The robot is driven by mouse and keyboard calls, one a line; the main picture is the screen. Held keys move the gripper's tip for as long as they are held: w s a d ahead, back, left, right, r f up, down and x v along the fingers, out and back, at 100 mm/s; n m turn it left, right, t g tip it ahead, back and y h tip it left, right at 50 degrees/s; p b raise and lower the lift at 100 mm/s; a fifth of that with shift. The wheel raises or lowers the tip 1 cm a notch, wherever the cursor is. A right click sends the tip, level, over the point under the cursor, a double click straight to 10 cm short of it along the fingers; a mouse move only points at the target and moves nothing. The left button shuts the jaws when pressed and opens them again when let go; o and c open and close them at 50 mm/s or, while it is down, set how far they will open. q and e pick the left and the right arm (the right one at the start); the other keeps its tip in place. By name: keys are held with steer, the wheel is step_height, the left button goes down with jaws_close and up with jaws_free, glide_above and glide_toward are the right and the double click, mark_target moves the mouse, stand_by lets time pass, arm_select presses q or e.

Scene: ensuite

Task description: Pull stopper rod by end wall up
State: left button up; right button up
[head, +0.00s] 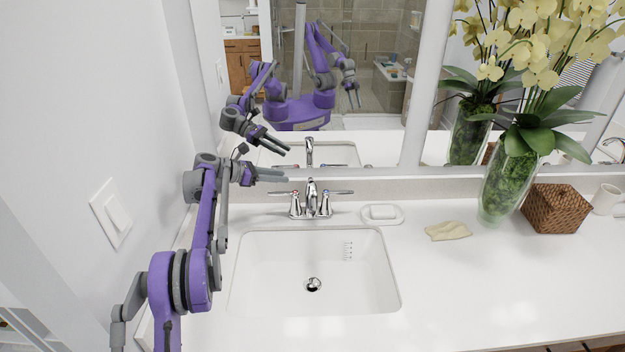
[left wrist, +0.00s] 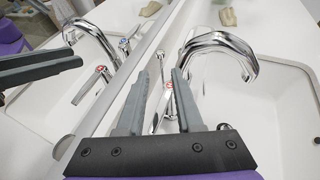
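My left gripper (head: 287,175) is beside the mirror, to the left of the chrome faucet (head: 311,203) and above its left handle (head: 284,193). In the left wrist view the left gripper (left wrist: 160,76) is open, with two grey fingers apart and nothing held. A thin chrome rod with a small knob (left wrist: 160,54) shows just beyond the fingertips, behind the spout (left wrist: 225,42); it looks like the stopper rod. A red-marked handle (left wrist: 168,86) shows between the fingers, farther down. The rod's lower end is hidden. My right gripper shows only as a small reflection.
The mirror (head: 376,130) stands close behind the faucet. The sink basin (head: 350,275) is empty, with its drain stopper (head: 313,285) at the bottom. To the right are a soap dish (head: 396,220), a beige cloth (head: 448,231), a glass vase (head: 497,195) and a wicker basket (head: 556,210).

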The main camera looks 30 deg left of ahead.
arm_select(q)
steer(key=p+x, duration=0.1)
steer(key=x, duration=0.8)
steer(key=shift+w+d+f, duration=0.15)
steer(key=shift+w+d, duration=0.05)
steer(key=shift+w, duration=0.05)
jaws_close()
stand_by(1.0)
